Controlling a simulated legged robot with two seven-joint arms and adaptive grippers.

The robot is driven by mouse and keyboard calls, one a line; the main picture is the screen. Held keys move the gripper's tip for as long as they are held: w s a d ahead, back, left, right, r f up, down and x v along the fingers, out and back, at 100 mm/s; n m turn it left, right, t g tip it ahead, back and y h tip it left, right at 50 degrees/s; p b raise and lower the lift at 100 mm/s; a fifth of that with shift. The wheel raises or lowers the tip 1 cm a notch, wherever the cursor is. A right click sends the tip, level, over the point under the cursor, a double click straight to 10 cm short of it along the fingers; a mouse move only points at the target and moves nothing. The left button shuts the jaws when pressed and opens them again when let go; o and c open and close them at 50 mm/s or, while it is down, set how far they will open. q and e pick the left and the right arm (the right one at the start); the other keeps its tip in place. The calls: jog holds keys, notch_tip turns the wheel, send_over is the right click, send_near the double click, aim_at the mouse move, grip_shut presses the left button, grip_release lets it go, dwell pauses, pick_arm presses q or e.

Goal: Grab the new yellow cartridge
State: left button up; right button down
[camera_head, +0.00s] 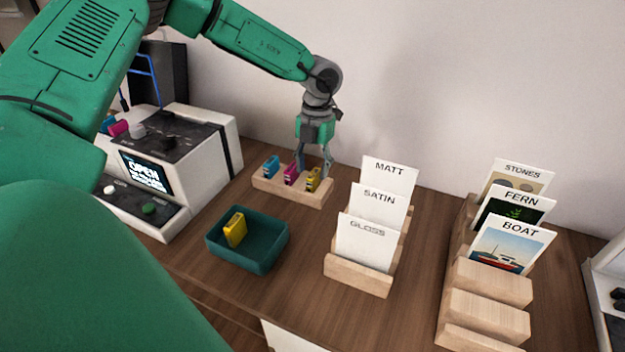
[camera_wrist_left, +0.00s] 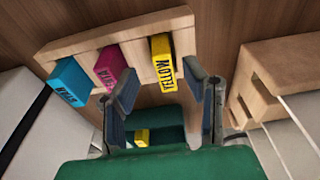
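The yellow cartridge (camera_head: 313,180) stands at the right end of a wooden holder (camera_head: 262,184), beside a magenta cartridge (camera_head: 291,174) and a blue one (camera_head: 271,166). In the left wrist view the yellow cartridge (camera_wrist_left: 162,62), lettered YELLOW, lies ahead between my fingers. My left gripper (camera_head: 313,170) is just above and behind the right end of the holder; its fingers (camera_wrist_left: 165,95) are spread wide with nothing between the pads. Another yellow cartridge (camera_head: 235,230) lies in the teal bin (camera_head: 262,266). My right gripper is not in view.
A white printer (camera_head: 222,150) with its screen reading OPEN stands at the left. Wooden racks with paper cards (camera_head: 388,180) and picture cards (camera_head: 512,245) stand to the right. Bare table lies between the holder and the bin.

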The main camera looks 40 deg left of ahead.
pick_arm(q)
jog(key=shift+s+d+f, duration=0.1)
jog(key=shift+d+f, duration=0.1)
jog(key=shift+f, duration=0.4)
jog(key=shift+s+d+f, duration=0.1)
jog(key=shift+d+f, duration=0.05)
jog(key=shift+f, duration=0.45)
jog(key=shift+d+r, duration=0.1)
grip_shut()
jog(key=shift+a, duration=0.25)
